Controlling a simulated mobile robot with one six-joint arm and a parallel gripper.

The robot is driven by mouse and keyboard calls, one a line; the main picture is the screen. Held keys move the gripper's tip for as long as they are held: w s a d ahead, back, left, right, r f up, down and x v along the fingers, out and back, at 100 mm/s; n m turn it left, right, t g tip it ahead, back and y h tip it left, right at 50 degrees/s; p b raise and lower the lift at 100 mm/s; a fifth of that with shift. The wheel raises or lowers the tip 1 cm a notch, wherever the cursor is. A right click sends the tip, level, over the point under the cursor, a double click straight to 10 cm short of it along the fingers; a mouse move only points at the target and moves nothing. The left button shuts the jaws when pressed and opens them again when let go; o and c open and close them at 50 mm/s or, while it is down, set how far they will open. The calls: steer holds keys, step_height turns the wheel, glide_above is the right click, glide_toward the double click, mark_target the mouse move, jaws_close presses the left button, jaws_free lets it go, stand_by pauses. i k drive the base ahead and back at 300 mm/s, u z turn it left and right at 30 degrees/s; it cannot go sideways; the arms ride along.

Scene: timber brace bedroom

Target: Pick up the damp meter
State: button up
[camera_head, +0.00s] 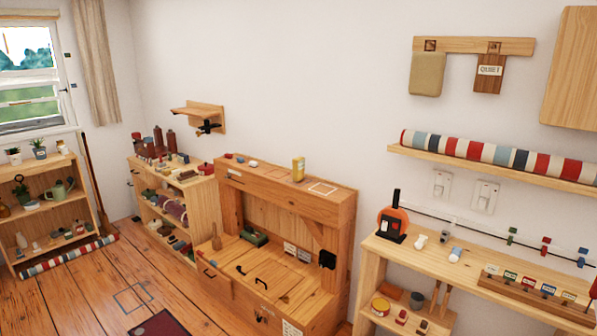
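A small upright yellow device (298,169) stands on the top ledge of the wooden bench unit in the middle. It looks like a handheld meter and may be the damp meter, but it is too small to be sure. It stands apart from the other small items on that ledge, near a marked outline on the wood. My gripper is not in view.
The wooden bench unit (342,213) stands against the wall. At right, a shelf unit (373,262) holds an orange and black device (393,219) and labelled pieces. A striped roll (500,154) lies on a wall shelf. Open floor (80,290) is at lower left.

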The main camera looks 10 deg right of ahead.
mark_target(297, 163)
steer(key=u, duration=0.3)
steer(key=i, duration=0.45)
steer(key=u, duration=0.7)
steer(key=i, duration=0.7)
steer(key=u, duration=0.35)
steer(key=i, duration=1.55)
steer(key=z, duration=0.75)
steer(key=i, duration=0.9)
steer(key=z, duration=0.3)
